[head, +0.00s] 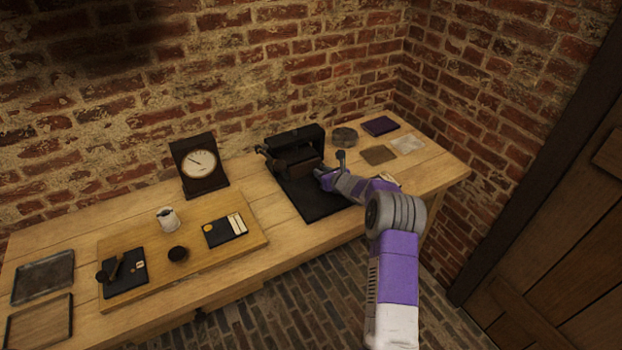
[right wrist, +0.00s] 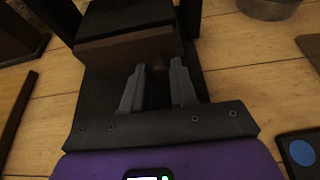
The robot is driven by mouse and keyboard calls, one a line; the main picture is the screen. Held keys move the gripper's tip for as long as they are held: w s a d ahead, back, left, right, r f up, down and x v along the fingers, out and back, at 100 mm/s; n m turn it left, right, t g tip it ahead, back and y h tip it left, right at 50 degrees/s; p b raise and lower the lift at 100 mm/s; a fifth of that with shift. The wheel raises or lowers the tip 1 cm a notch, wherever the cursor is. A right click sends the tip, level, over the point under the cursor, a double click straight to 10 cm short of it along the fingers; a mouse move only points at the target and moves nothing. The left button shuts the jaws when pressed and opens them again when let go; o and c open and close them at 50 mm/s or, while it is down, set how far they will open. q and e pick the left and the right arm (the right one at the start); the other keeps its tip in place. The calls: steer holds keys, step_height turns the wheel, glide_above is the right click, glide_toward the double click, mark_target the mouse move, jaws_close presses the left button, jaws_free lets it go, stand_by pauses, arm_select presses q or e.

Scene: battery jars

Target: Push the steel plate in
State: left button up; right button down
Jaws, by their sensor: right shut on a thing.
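A black box-shaped holder (head: 297,140) with a brown front block (head: 302,163) stands at the back of a black mat (head: 318,203). The block also shows in the right wrist view (right wrist: 125,50). My right gripper (head: 325,174) is low over the mat, just in front of the block. In the right wrist view its two grey fingers (right wrist: 158,90) are shut on a small dark piece (right wrist: 160,68) at the block's front. I cannot clearly make out the steel plate; it may be this dark piece or hidden behind the fingers. My left gripper is not in view.
A dial clock (head: 200,165) stands left. A wooden board (head: 215,253) with small items lies front left.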

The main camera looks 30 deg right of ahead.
steer(key=shift+w+r, duration=0.15)
steer(key=c, duration=1.2)
jaws_free()
steer(key=o, duration=0.3)
steer(key=shift+w, duration=0.15)
steer(key=shift+v, duration=3.85)
